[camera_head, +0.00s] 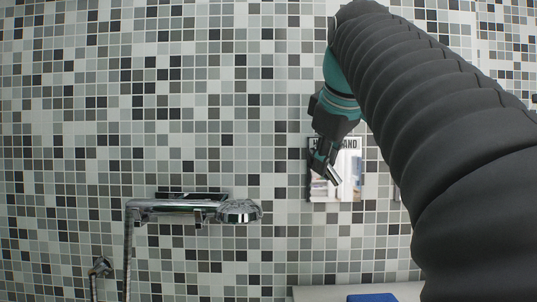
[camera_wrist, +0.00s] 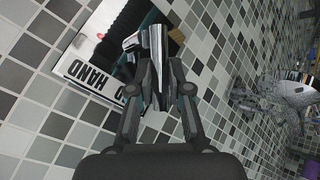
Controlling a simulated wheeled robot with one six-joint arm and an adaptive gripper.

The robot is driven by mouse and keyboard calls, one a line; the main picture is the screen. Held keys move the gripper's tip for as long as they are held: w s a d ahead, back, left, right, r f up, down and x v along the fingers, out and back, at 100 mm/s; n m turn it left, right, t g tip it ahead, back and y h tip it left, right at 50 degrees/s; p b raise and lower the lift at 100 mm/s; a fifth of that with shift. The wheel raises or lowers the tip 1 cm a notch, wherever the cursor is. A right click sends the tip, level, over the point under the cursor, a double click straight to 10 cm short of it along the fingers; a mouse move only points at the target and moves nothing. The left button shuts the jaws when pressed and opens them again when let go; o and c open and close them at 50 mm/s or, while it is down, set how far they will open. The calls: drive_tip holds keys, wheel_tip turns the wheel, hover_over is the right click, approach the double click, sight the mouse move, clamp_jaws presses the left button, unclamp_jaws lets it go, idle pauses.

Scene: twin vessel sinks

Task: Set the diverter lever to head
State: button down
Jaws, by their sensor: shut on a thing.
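The chrome diverter lever (camera_head: 333,176) stands out from a labelled plate (camera_head: 351,188) on the tiled wall. In the head view my gripper (camera_head: 325,160) comes down from above onto the lever, and its chrome end shows tilted beside the fingertips. In the wrist view the two fingers of my gripper (camera_wrist: 161,72) close on the shiny lever (camera_wrist: 155,42) from both sides. The plate (camera_wrist: 96,52) reads "HAND" at one end. The other word is mostly hidden behind my gripper, so I cannot tell which mark the lever points to.
A pale ledge (camera_head: 320,293) with a blue item (camera_head: 372,297) lies below. The wall between is clear.

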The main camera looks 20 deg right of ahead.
drive_tip(key=shift+a+f+h, duration=0.1)
drive_tip(key=shift+h, duration=0.2)
idle(0.4)
drive_tip(key=c, duration=1.1)
unclamp_jaws()
drive_tip(key=v, duration=1.2)
drive_tip(key=shift+a, duration=0.15)
